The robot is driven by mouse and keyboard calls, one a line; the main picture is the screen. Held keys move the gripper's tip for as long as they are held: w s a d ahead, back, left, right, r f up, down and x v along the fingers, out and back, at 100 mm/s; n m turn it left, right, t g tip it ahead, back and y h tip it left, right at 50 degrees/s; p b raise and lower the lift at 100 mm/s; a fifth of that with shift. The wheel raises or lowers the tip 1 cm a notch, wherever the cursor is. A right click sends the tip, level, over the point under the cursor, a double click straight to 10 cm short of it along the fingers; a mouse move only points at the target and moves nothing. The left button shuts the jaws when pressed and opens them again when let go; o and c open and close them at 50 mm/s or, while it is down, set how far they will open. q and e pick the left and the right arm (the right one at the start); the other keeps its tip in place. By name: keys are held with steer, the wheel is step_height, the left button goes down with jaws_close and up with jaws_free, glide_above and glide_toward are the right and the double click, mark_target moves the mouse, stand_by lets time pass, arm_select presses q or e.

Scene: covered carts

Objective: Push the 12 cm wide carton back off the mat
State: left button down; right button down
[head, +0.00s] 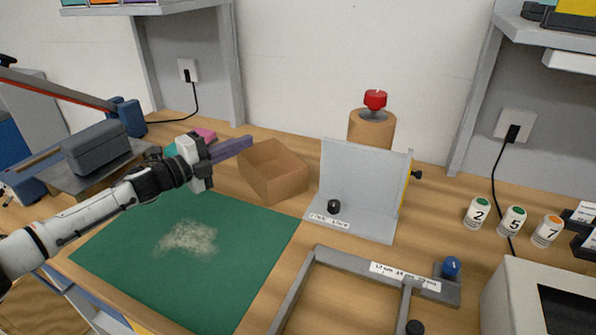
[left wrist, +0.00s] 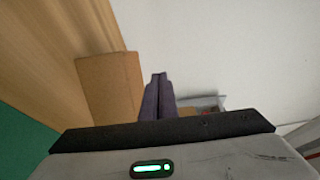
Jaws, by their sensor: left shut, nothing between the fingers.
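The brown open-topped carton (head: 273,169) stands upright on the wooden table, just behind the back edge of the green mat (head: 130,240). A thin strip of wood shows between its near corner and the mat. My left gripper (head: 249,142) has its purple fingers shut and empty, at the carton's back left in the head view. In the left wrist view the fingers (left wrist: 159,85) lie beside the carton (left wrist: 110,88), and the mat (left wrist: 22,145) shows at lower left. I cannot tell whether the fingers touch the carton. My right gripper is out of view.
Pale powder (head: 188,238) lies on the mat. A grey angled stand (head: 360,180) is right of the carton, with a brown cylinder with a red knob (head: 375,100) behind it. A grey frame (head: 340,258) lies in front. Pink and teal items (head: 205,134) sit behind my gripper.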

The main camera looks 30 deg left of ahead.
arm_select(q)
steer(key=d+p, duration=0.3)
steer(key=d, duration=1.2)
steer(key=f+b, duration=0.2)
steer(key=d+f+b, duration=0.1)
steer(key=f+b, duration=0.2)
steer(key=shift+w+d+f, duration=0.1)
steer(key=shift+f, duration=0.05)
steer(key=shift+a+b, duration=0.3)
steer(key=shift+a, duration=0.2)
steer(key=a, duration=0.5)
steer(key=shift+a, duration=0.3)
steer(key=shift+d, duration=0.15)
